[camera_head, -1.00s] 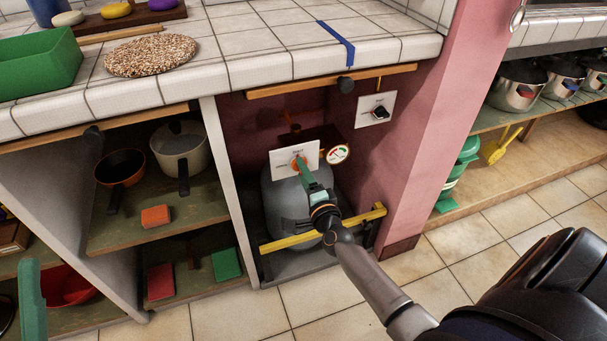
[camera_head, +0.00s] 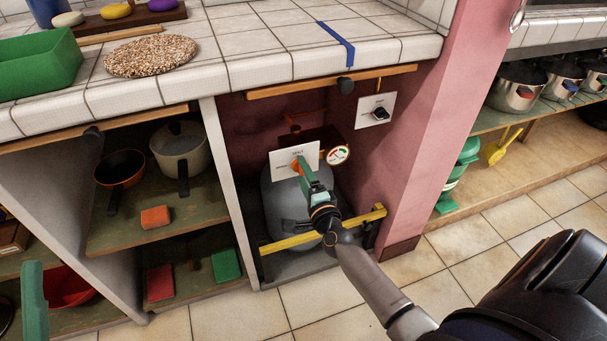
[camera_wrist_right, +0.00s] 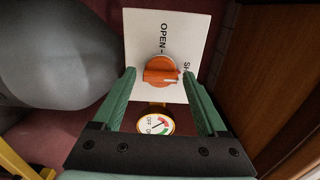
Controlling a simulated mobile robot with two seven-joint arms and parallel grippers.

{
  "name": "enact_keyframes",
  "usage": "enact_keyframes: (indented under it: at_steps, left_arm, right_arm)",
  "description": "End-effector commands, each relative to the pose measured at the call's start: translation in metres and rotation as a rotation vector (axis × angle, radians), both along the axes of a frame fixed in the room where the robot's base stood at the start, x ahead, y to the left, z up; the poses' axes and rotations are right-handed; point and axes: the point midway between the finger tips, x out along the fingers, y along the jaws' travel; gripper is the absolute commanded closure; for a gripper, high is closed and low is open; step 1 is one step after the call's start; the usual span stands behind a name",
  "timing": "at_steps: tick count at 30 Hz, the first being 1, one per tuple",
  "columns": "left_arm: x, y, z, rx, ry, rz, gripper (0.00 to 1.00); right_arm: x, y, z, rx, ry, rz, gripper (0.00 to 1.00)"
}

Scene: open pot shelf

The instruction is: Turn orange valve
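The orange valve (camera_wrist_right: 160,71) is a round knob with a raised grip bar, on a white plate (camera_wrist_right: 141,35) lettered "OPEN" and "SH…", the rest hidden by a finger. In the wrist view the bar lies roughly level. In the head view the valve (camera_head: 297,165) is mostly hidden behind my right gripper (camera_head: 301,174). My right gripper (camera_wrist_right: 160,73) is open, one green finger on each side of the knob, with gaps visible between. I cannot tell how deep the fingertips reach. One green finger of my left gripper (camera_head: 32,300) shows at the lower left; its opening is unclear.
A yellow bar (camera_head: 290,242) crosses below my right gripper. A black switch on a white plate (camera_head: 374,103) is at the upper right. A pink pillar (camera_head: 430,130) bounds the niche.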

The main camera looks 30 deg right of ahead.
Motion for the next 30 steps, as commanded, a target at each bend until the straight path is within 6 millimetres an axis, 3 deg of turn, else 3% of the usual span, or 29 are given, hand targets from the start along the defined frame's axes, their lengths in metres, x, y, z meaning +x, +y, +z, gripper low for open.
enact_keyframes:
  at_steps: [10,14,30]
  left_arm:
    - [0.000,0.000,0.001,-0.001,-0.001,0.000,0.50]
    - [0.000,0.000,0.004,0.000,-0.002,0.002,0.50]
    - [-0.001,0.003,0.029,0.012,-0.031,0.026,0.50]
  right_arm:
    - [-0.001,0.000,0.000,-0.003,0.000,0.000,0.15]
    - [-0.010,0.002,0.001,-0.004,0.001,0.001,0.15]
    - [-0.105,0.025,0.001,-0.002,0.003,0.001,0.15]
